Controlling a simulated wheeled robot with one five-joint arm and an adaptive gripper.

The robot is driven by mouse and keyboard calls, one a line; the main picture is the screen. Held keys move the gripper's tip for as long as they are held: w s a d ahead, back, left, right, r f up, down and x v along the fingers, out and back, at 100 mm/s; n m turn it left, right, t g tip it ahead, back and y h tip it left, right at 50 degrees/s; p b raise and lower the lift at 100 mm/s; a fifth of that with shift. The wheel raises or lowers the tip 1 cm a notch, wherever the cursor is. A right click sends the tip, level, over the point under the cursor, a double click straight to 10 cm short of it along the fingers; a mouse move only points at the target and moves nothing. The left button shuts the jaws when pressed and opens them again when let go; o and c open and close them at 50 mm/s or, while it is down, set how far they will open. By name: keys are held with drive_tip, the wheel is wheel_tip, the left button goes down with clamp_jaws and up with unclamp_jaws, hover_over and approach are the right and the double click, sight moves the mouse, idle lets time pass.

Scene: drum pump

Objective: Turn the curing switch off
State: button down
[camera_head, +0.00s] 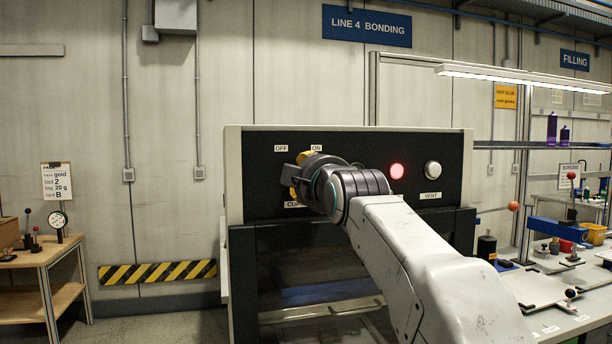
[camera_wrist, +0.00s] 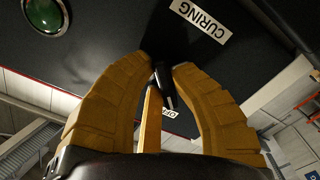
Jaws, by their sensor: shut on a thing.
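The curing switch (camera_wrist: 163,82) is a dark knob on the black control panel (camera_head: 262,180). In the wrist view its narrow handle lies between my yellow fingers and seems to run toward the OFF label (camera_wrist: 169,112). My gripper (camera_wrist: 158,72) is shut on it. In the head view my gripper (camera_head: 303,176) is at the panel's left part, below the OFF label (camera_head: 281,148) and the ON label (camera_head: 316,148), and hides the switch. The CURING label (camera_wrist: 201,18) shows in the wrist view; in the head view it is mostly covered.
A lit red lamp (camera_head: 397,171) and a white VENT button (camera_head: 433,168) are to the right on the panel. A green lens (camera_wrist: 46,14) shows in the wrist view. A wooden table (camera_head: 42,262) stands left, a cluttered workbench (camera_head: 545,285) right.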

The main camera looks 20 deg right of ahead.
drive_tip(key=shift+f, duration=0.15)
drive_tip(key=c, duration=1.1)
unclamp_jaws()
drive_tip(key=shift+w, duration=0.15)
drive_tip(key=s, duration=1.2)
drive_tip(key=shift+s+a, duration=0.1)
